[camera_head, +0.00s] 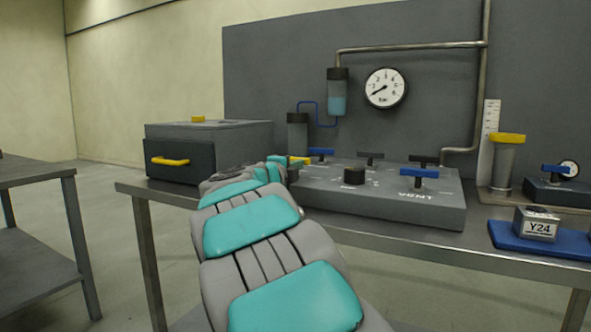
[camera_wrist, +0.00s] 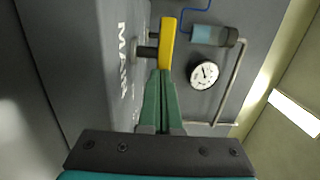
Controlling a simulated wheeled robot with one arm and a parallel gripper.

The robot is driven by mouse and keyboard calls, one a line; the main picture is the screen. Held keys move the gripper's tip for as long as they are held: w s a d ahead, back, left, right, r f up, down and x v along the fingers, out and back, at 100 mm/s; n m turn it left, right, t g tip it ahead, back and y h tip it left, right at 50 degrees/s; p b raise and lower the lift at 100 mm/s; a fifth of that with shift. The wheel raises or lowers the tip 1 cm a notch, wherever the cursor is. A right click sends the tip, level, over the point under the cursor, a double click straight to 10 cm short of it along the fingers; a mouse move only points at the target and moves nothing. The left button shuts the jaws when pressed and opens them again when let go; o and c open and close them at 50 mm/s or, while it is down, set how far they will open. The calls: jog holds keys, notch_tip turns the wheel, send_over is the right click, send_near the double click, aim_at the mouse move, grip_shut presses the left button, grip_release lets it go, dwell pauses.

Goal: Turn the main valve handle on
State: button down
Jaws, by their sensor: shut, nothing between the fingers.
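The main valve handle is a yellow bar (camera_wrist: 168,43) on a dark stem, beside the letters "MAIN" on the grey plate in the wrist view. In the head view the yellow handle (camera_head: 301,160) shows only partly, at the left end of the turret plate (camera_head: 380,207), behind the end of my arm. My gripper (camera_wrist: 160,74) is shut and empty, with its green fingertips at the near end of the yellow bar. I cannot tell whether they touch it. In the head view my arm hides the fingers.
Blue handles (camera_head: 419,173) and dark ones (camera_head: 370,156) stand on the same plate, with a dark knob (camera_head: 354,175). A pressure gauge (camera_head: 386,88) hangs on the back panel. A grey box with a yellow drawer handle (camera_head: 170,161) stands left. A Y24 block (camera_head: 537,224) sits on a blue mat at right.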

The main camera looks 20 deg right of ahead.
jog(key=shift+d+f+n+t+y+b, duration=0.1)
jog(key=shift+n+t+y+b, duration=0.2)
jog(key=shift+t+b, duration=0.1)
jog(key=shift+s+d+n+t+y+b, duration=0.1)
jog(key=shift+d+n+t+y+b, duration=0.1)
jog(key=shift+n+t+y+b, duration=0.35)
jog(key=shift+d+n+t+y+b, duration=0.2)
jog(key=shift+n+t+y+b, duration=0.2)
jog(key=shift+y, duration=0.25)
jog(key=shift+d+p, duration=0.3)
jog(key=shift+d, duration=0.25)
